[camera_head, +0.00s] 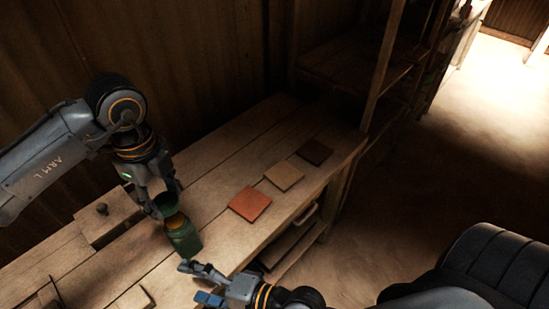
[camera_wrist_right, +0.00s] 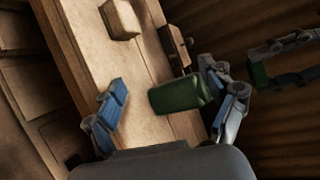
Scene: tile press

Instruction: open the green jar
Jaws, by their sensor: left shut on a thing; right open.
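The green jar (camera_head: 184,238) stands on the workbench in the head view, with an orange-brown patch showing at its mouth. It also shows in the right wrist view (camera_wrist_right: 180,95), seen between my right fingers. My left gripper (camera_head: 160,208) is shut on a green lid (camera_head: 166,199), just behind the jar's mouth. The lid appears apart from the jar; it also shows at the right of the right wrist view (camera_wrist_right: 258,75). My right gripper (camera_head: 197,282) is open, on the near side of the jar, with no visible grip on it.
A red-orange tile (camera_head: 249,203), a tan tile (camera_head: 284,176) and a dark brown tile (camera_head: 314,152) lie in a row on the workbench (camera_head: 222,178). A wooden block with a knob (camera_head: 107,215) sits left of the jar. A shelf (camera_head: 345,62) stands behind the bench.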

